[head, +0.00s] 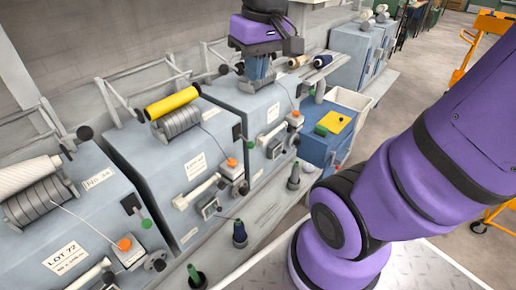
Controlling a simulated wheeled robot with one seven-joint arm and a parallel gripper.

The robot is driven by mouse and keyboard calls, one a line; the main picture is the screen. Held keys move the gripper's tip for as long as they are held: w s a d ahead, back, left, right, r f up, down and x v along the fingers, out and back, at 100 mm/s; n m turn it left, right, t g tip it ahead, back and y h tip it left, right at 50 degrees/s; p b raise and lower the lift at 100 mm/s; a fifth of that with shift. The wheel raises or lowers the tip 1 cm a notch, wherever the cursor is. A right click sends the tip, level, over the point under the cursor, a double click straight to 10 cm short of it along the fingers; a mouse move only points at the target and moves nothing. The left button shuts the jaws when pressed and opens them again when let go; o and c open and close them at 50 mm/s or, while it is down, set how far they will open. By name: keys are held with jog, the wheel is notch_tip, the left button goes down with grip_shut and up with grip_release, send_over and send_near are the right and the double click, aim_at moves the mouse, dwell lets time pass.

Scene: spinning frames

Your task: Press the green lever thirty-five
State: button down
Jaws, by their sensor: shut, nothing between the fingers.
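Three grey-blue spinning machines stand in a row, each with a small green lever on its right side. The nearest green lever (146,223) is at lower left, the middle green lever (250,144) is at centre, and a far green lever (312,92) is beyond it. I cannot read thirty-five on any plate; one near label (67,258) reads LOT 72. My gripper (259,78) is shut and empty, pointing down over the top of the third machine (262,97). It is apart from the levers in the picture, and its fingertips are hard to make out.
A yellow roll (171,102) lies on the middle machine and a white roll (28,176) on the nearest. Orange knobs (124,244) and guide bars stick out in front.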

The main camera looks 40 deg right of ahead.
jog(key=w+d+f+g+y, duration=0.3)
jog(key=w+d+f+g, duration=0.15)
jog(key=w+f, duration=0.45)
jog(key=m+y, duration=0.1)
jog(key=y, duration=0.5)
send_over(251, 145)
jog(key=s+d, duration=0.1)
jog(key=s, duration=0.1)
notch_tip(251, 145, down, 12)
jog(key=d+f+m+t+y, duration=0.2)
jog(key=d+f+t+y, duration=0.2)
jog(key=f, duration=0.4)
jog(key=d+f+m+t+y, duration=0.3)
jog(key=d+f+t, duration=0.1)
jog(key=f+t, duration=0.3)
jog(key=d+f+m+t+y, duration=0.2)
jog(key=d+f+t+y, duration=0.2)
jog(key=f, duration=0.6)
jog(key=shift+s+d+f+m+t+y, duration=0.2)
jog(key=shift+m+t+y, duration=0.15)
jog(key=shift+t, duration=0.5)
jog(key=shift+r, duration=0.1)
jog(key=s+a+x, duration=0.1)
jog(key=s+x, duration=0.1)
jog(key=x, duration=1)
jog(key=shift+a+r, duration=0.35)
jog(key=shift+r, duration=0.1)
